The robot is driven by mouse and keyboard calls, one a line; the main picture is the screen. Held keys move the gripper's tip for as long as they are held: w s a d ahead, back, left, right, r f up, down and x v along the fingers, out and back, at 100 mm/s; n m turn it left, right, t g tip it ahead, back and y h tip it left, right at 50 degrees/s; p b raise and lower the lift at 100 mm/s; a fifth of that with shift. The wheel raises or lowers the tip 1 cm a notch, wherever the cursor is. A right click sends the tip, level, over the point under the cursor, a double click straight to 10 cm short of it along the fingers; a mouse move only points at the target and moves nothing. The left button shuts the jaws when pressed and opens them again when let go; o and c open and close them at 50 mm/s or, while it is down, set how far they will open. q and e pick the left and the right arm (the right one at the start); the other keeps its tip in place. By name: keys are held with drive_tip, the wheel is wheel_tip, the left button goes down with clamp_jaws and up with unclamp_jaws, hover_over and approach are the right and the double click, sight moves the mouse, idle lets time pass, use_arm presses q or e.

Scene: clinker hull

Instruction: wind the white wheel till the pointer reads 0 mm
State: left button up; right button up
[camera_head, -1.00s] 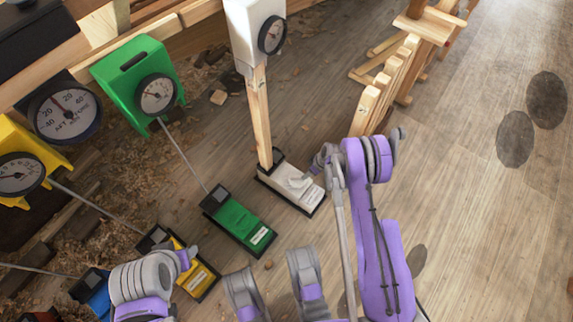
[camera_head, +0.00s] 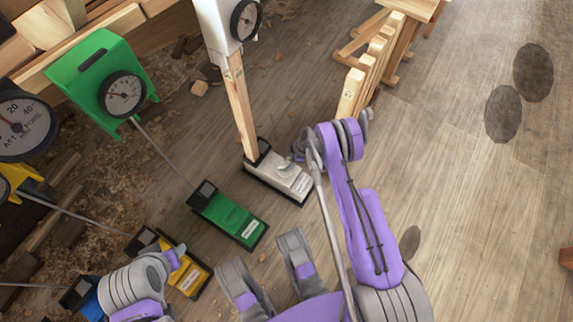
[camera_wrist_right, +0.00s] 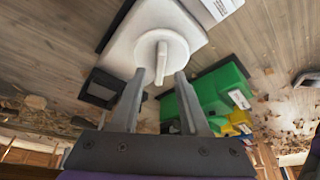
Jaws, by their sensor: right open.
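The white wheel (camera_wrist_right: 176,45) is a round disc with a raised bar across its face, on a white base unit in the right wrist view. In the head view the white base unit (camera_head: 289,186) stands on the floor at the foot of a wooden post. A white gauge box (camera_head: 211,30) tops the post; its dial (camera_head: 245,19) is too small and slanted to read. My right gripper (camera_head: 297,153) is at the unit's right side. In the wrist view its open fingers (camera_wrist_right: 160,74) straddle the lower end of the bar, with no clear contact. My left gripper is not in view.
A green gauge box (camera_head: 88,65) and green base unit (camera_head: 225,212) stand left of the white one. A yellow unit (camera_head: 190,277) and blue unit (camera_head: 82,293) lie further left. Wooden trestles (camera_head: 372,62) stand behind. The floor at right is open.

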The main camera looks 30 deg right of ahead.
drive_tip(key=shift+x, duration=0.85)
clamp_jaws()
